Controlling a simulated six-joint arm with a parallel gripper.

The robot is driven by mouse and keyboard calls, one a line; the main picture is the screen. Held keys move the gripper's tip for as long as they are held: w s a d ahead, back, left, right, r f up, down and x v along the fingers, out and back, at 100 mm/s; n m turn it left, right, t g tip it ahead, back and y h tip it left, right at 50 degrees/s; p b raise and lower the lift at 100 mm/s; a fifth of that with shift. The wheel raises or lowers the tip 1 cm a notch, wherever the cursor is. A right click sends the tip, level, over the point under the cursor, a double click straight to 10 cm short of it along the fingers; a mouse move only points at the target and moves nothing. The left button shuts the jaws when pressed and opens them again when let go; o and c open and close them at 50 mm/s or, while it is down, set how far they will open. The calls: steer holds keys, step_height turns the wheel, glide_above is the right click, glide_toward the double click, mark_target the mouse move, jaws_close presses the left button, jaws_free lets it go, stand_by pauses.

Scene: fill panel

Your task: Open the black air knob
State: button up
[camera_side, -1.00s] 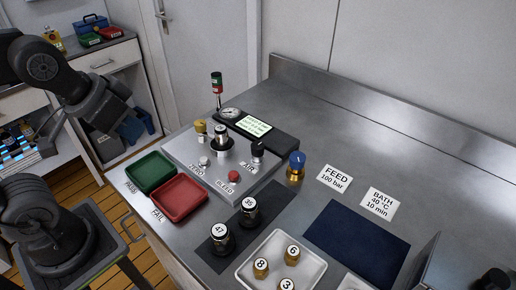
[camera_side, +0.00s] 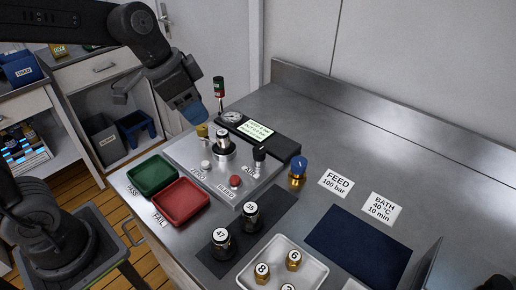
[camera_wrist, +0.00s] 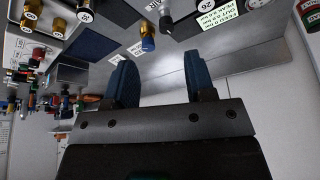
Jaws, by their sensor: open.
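The black air knob (camera_side: 259,154) stands upright on the right part of the grey panel (camera_side: 186,151), beside its AIR label. In the wrist view a dark and silver knob (camera_wrist: 166,22), which looks like the air knob, shows at the top edge, beyond the fingers. My gripper (camera_side: 195,117) is above the panel's back left side in the side view, left of the knob and higher, apart from it. Its blue fingers (camera_wrist: 162,75) are spread with nothing between them.
A brass knob (camera_side: 202,131), central fitting (camera_side: 224,140), gauge (camera_side: 232,117) and red-green lamp (camera_side: 219,88) stand near my gripper. A red BLEED button (camera_side: 235,181) is in front of the knob. A blue-topped brass valve (camera_side: 298,168) stands to the right.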

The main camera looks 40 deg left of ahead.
mark_target(258, 150)
steer(key=shift+o, duration=0.7)
steer(key=w+d+f+m+g+h, duration=0.1)
steer(key=w+f+m, duration=0.2)
steer(key=w, duration=0.5)
steer(key=shift+w+d+f+m, duration=0.2)
steer(key=shift+d+m, duration=0.1)
steer(key=shift+d, duration=0.1)
steer(key=x, duration=1.3)
steer(key=shift+w+d+f, duration=0.1)
steer(key=shift+d+f, duration=0.1)
steer(key=shift+f, duration=0.05)
steer(key=c, duration=0.9)
